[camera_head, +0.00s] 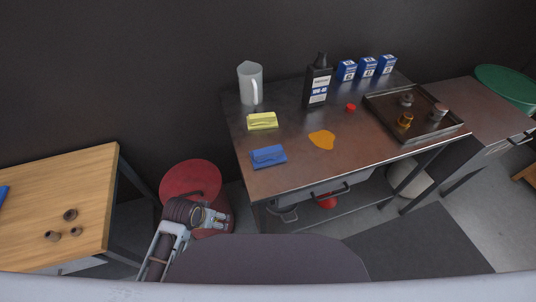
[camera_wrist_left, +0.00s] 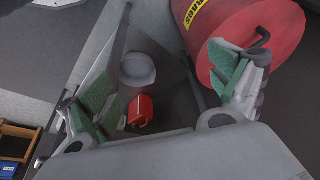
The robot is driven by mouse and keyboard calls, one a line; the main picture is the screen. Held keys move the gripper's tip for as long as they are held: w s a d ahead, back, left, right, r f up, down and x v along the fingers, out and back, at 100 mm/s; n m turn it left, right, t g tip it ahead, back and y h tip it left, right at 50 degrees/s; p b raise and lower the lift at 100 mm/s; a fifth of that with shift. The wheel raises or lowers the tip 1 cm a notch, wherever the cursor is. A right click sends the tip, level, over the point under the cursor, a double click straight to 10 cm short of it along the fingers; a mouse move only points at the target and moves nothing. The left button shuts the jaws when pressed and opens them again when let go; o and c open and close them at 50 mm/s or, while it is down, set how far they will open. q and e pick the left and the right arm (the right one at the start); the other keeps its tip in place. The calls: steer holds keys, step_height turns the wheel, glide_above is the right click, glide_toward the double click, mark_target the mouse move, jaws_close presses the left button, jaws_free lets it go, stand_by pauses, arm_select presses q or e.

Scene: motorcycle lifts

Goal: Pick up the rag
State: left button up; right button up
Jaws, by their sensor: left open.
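Either could be the rag; I cannot tell which is meant. My left gripper (camera_head: 218,218) is low in front of the bench's left side, off the bench top and apart from both pieces. In the left wrist view its green-padded fingers (camera_wrist_left: 162,82) are spread with nothing between them touching. Neither cloth shows in that view. My right gripper is not in view.
A red drum (camera_head: 190,178) stands beside my left gripper. A wooden table (camera_head: 75,190) is at left.

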arm_select(q)
steer(key=w+d+r+m+h, duration=0.15)
steer(key=d+r, duration=0.25)
steer(key=r, duration=0.5)
steer(key=w+d+r+m+h, duration=0.1)
steer(key=w+d+r+m, duration=0.1)
steer(key=d+r, duration=0.1)
steer(key=w+d+r+m+h, duration=0.1)
steer(key=w+d+r+m, duration=0.1)
steer(key=d, duration=0.4)
steer(key=w+d+r+m+h, duration=0.1)
steer(key=w+d+r+m, duration=0.2)
steer(key=w+d+r, duration=0.1)
steer(key=shift+w+d+r, duration=0.15)
steer(key=shift+w+d, duration=0.1)
steer(key=shift+d, duration=0.3)
steer(key=shift+w+d+r+m+g, duration=0.2)
steer(key=shift+m+g, duration=0.05)
steer(key=shift+g, duration=0.05)
steer(key=w+a+r+m+g, duration=0.1)
steer(key=w+a+r+m, duration=0.2)
steer(key=w+r, duration=0.3)
steer(key=shift+w+a+r+g+y, duration=0.3)
steer(key=shift+w+a+r+y, duration=0.15)
steer(key=shift+w, duration=0.25)
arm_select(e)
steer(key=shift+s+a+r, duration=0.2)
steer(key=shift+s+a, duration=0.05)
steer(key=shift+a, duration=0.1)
